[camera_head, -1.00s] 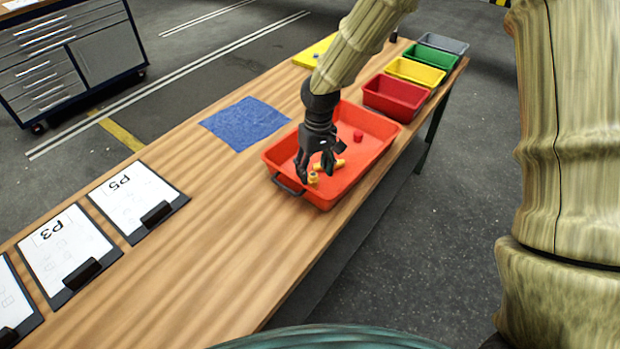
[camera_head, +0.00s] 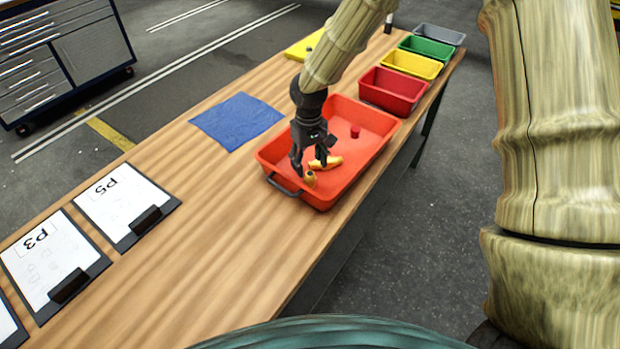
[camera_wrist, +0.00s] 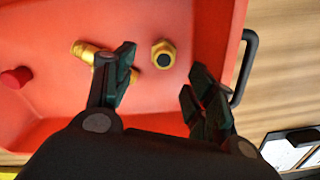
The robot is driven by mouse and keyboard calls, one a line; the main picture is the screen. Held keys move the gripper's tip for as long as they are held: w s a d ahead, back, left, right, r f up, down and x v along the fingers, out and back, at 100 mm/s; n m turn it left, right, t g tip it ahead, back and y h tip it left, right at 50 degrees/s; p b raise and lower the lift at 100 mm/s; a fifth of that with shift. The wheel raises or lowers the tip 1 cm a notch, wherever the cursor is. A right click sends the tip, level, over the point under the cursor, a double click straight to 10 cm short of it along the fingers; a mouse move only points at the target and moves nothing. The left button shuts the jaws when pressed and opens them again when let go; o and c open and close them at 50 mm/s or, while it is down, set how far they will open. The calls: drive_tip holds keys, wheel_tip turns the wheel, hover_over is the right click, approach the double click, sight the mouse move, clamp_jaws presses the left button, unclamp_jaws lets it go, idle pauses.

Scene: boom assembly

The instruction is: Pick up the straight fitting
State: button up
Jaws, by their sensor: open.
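Two brass-yellow fittings are in the red-orange tray (camera_head: 352,183). One fitting (camera_head: 310,179) stands on end near the handle end; in the wrist view its hexagonal, dark-centred top (camera_wrist: 163,54) shows. The other, longer fitting (camera_head: 331,161) lies on the tray floor; in the wrist view it (camera_wrist: 84,51) is partly hidden behind a finger. I cannot tell for sure which is the straight fitting. My gripper (camera_head: 309,167) is open and empty, pointing down into the tray. In the wrist view the standing fitting is just beyond the gap between the fingertips (camera_wrist: 161,70), nearer the left one.
A small red part (camera_head: 355,131) lies farther back in the tray. Red (camera_head: 391,105), yellow (camera_head: 413,76), green and grey bins stand behind it. A blue cloth (camera_head: 237,121) lies left of the tray. Clipboards (camera_head: 126,206) lie at the near left, with bare wood between.

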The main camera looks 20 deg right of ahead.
sight(309, 172)
drive_tip(key=shift+s+f+p, duration=0.2)
drive_tip(key=shift+f+p, duration=0.35)
drive_tip(key=shift+f, duration=0.3)
drive_tip(key=shift+s+f+p, duration=0.15)
drive_tip(key=shift+f+p, duration=0.4)
drive_tip(key=shift+f, duration=1.25)
drive_tip(key=c, duration=1.2)
